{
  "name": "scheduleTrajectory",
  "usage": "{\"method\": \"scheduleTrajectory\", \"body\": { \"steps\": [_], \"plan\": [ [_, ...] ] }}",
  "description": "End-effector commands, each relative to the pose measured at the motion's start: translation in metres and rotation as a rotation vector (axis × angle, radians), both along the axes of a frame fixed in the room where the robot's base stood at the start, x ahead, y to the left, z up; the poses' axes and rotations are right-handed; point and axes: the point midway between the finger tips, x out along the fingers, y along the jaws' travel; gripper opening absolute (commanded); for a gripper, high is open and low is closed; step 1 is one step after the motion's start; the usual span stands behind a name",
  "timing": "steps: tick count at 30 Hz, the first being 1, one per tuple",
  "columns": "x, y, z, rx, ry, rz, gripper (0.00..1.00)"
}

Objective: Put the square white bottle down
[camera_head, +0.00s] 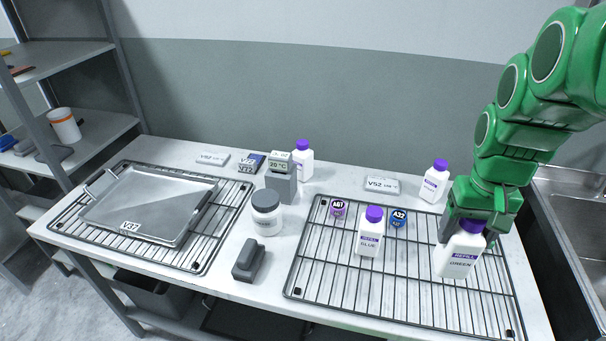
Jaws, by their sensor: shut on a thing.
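My gripper (467,233) comes down from the upper right and is shut on a square white bottle (459,262) with a purple cap and a label reading "REFILL GREEN". The fingers hold it around its upper part and hide some of the neck and sides. The bottle is nearly upright over the right part of the right wire rack (330,262). I cannot tell whether its base touches the wires. A similar white bottle marked "BLUE" (369,238) stands on the same rack, to the left.
Another white bottle (434,184) stands close behind my gripper, and one more (303,163) is at the back. Two small labelled pots (399,218) sit on the rack. A grey-lidded jar (266,216) and a metal tray (150,207) are left. The rack's front is clear.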

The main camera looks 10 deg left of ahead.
Motion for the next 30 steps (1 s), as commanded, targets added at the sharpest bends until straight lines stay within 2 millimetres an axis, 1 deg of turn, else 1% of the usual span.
{"method": "scheduleTrajectory", "body": {
  "steps": [1, 4, 14, 23, 30],
  "plan": [
    [0.0, 0.0, 0.008, 0.0, -0.002, 0.0, 0.2],
    [0.001, 0.0, 0.022, 0.0, -0.002, 0.0, 0.2],
    [0.04, 0.014, 0.028, -0.001, 0.005, -0.016, 0.2],
    [0.093, 0.036, 0.037, -0.003, 0.001, -0.036, 0.2],
    [0.132, 0.059, 0.04, -0.004, 0.003, -0.049, 0.2]
  ]
}}
